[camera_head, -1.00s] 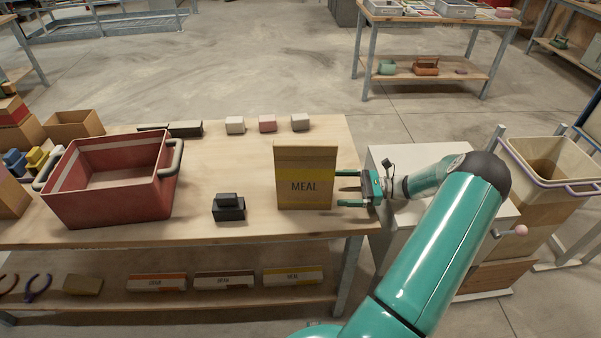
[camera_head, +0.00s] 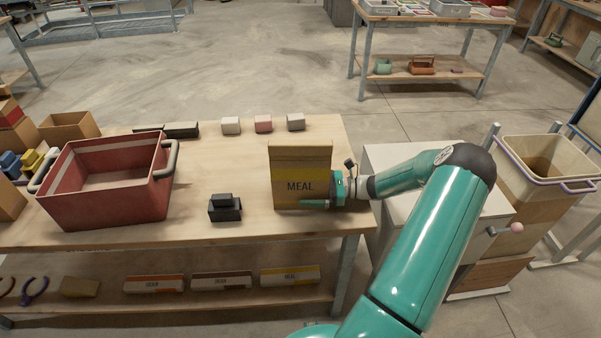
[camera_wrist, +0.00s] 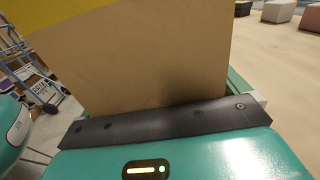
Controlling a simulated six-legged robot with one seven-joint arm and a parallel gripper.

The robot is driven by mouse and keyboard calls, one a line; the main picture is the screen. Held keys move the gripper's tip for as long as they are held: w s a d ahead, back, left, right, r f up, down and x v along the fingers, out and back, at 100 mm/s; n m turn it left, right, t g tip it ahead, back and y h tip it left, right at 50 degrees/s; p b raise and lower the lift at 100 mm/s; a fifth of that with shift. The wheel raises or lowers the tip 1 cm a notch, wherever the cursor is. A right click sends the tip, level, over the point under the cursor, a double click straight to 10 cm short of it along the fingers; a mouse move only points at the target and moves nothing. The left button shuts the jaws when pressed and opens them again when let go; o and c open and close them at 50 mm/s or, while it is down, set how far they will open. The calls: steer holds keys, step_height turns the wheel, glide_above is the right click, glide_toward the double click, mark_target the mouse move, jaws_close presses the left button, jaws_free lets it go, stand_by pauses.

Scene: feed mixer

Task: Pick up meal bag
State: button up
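The meal bag (camera_head: 299,165) is a tan, boxy bag with a yellow band reading MEAL. It stands upright near the right end of the wooden table. My teal gripper (camera_head: 318,203) reaches it from the right, with one finger in front of the bag's lower face and the other finger hidden behind it. In the wrist view the bag (camera_wrist: 140,60) fills the space just beyond the gripper's dark palm edge. The fingers are around the bag, but I cannot tell whether they press on it.
A red crate (camera_head: 68,205) stands at the left of the table (camera_head: 215,160), and a small black block (camera_head: 225,211) sits between crate and bag. Several small blocks line the back edge. A pale cabinet (camera_head: 395,160) stands to the right.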

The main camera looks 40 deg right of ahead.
steer(key=c, duration=1.4)
steer(key=shift+r, duration=0.1)
steer(key=shift+c, duration=1.3)
